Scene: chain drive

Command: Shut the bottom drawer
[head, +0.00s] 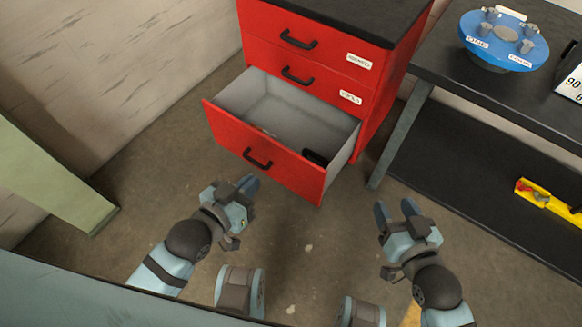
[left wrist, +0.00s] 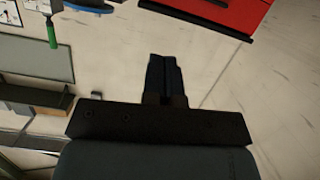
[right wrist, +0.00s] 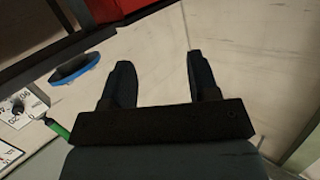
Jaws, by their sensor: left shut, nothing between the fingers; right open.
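The bottom drawer (head: 228,136) of the red cabinet (head: 385,82) is pulled far out. It has a red front with a black handle (head: 257,159) and a grey inside, where a dark item (head: 315,158) lies near the right end. My left gripper (head: 247,186) is shut and empty, in front of the drawer and close to its face below the handle; its closed fingers show in the left wrist view (left wrist: 163,75). My right gripper (head: 396,208) is open and empty, to the right of the drawer's front corner; its parted fingers show in the right wrist view (right wrist: 160,80).
Two upper drawers with handles (head: 298,40) are shut. A dark bench (head: 480,85) at the right carries a blue round tray (head: 503,45) with several metal parts. A yellow item (head: 545,197) lies on its lower shelf. A pale green panel (head: 60,180) stands at the left. The floor before the drawer is clear.

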